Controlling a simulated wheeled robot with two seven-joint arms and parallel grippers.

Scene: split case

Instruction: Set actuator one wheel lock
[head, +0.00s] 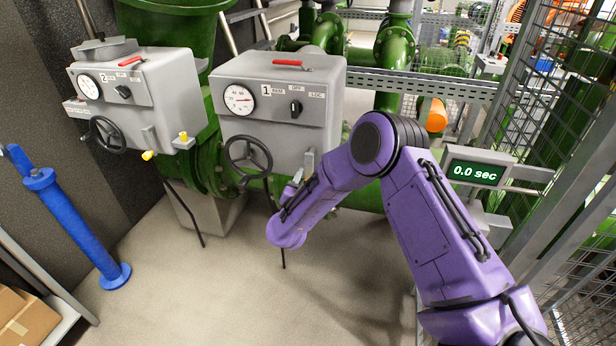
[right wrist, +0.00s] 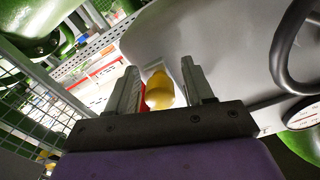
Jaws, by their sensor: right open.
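Actuator one (head: 275,108) is a grey box marked 1 with a gauge, a black selector knob (head: 296,108) and a red lever (head: 292,63) on top. Its black handwheel (head: 248,155) is on the lower front and also shows at the right of the right wrist view (right wrist: 298,45). My right gripper (right wrist: 159,72) is open, with its fingers on either side of a yellow knob (right wrist: 159,92) at the actuator's underside. I cannot tell whether they touch it. In the head view my purple right arm hides the knob and most of the gripper. My left gripper is out of view.
Actuator two (head: 140,90), with a handwheel and yellow-tipped levers (head: 148,155), stands to the left. A blue post (head: 75,225) is at far left. A display (head: 476,172) reads 0.0 sec beside mesh fencing (head: 565,100) at right. The floor in front is clear.

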